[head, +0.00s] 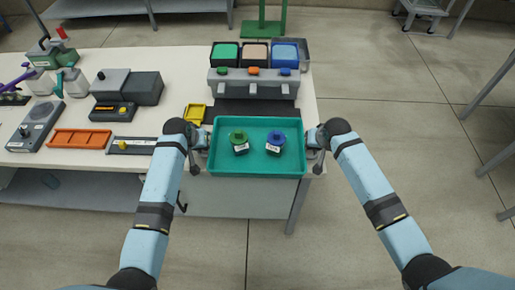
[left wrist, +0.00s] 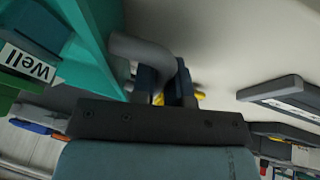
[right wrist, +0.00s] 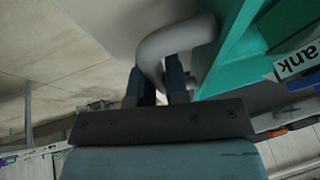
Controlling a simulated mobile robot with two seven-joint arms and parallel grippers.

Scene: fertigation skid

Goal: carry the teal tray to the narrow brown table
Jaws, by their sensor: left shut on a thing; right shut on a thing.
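The teal tray (head: 226,166) is level at the front right edge of the white bench, its near part over the edge; I cannot tell whether it touches the bench top. In it stand a green-topped piece (head: 239,141) and a blue-topped piece (head: 275,140), both with white labels. My left gripper (head: 203,139) is shut on the tray's left grey handle (left wrist: 145,50). My right gripper (head: 316,137) is shut on the right grey handle (right wrist: 165,45). No narrow brown table can be made out.
The white bench (head: 185,52) holds a grey rack with green, pink and blue bins (head: 254,86), a yellow tray (head: 194,114), an orange tray (head: 80,138) and several devices. Grey floor (head: 390,120) is open to the right. Metal legs (head: 490,85) stand at the right edge.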

